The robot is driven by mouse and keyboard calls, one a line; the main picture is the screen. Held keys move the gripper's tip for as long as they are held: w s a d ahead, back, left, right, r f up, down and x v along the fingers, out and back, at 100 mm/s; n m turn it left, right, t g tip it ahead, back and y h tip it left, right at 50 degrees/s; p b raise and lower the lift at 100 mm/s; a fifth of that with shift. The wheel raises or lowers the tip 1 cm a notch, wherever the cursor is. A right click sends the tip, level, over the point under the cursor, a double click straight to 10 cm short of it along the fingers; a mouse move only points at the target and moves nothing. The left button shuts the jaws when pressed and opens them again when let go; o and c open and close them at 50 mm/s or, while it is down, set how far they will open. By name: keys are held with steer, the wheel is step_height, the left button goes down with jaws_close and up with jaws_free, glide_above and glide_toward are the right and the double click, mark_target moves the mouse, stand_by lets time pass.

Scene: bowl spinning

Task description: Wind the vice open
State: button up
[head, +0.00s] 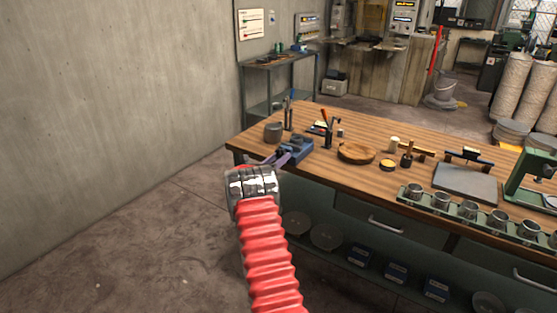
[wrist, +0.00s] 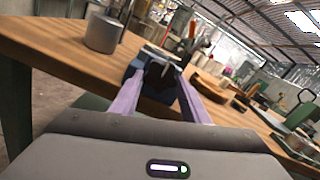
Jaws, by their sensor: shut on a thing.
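The blue vice (head: 298,149) sits at the near left edge of the wooden workbench (head: 378,188). It also shows in the wrist view, dark between my fingers (wrist: 158,78). My gripper (head: 284,158) reaches in from the front with its two purple fingers on either side of the vice's near end. In the wrist view, my gripper (wrist: 163,75) is shut on the vice handle. The handle itself is mostly hidden by the fingers, and I cannot tell its angle or how far apart the vice jaws are.
A grey cylinder (head: 273,131) stands left of the vice, close to my left finger in the wrist view (wrist: 103,33). A wooden bowl (head: 356,153) and upright tools (head: 329,130) are to the right. A rack of metal cups (head: 467,213) lines the front edge.

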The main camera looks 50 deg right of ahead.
steer(key=shift+a+f, duration=0.1)
steer(key=shift+f, duration=0.35)
steer(key=o, duration=1.1)
steer(key=shift+r, duration=0.25)
steer(key=shift+c, duration=0.2)
steer(key=shift+r, duration=0.1)
steer(key=s+a, duration=0.1)
steer(key=a, duration=1.2)
steer(key=shift+a, duration=0.3)
steer(key=shift+s, duration=0.1)
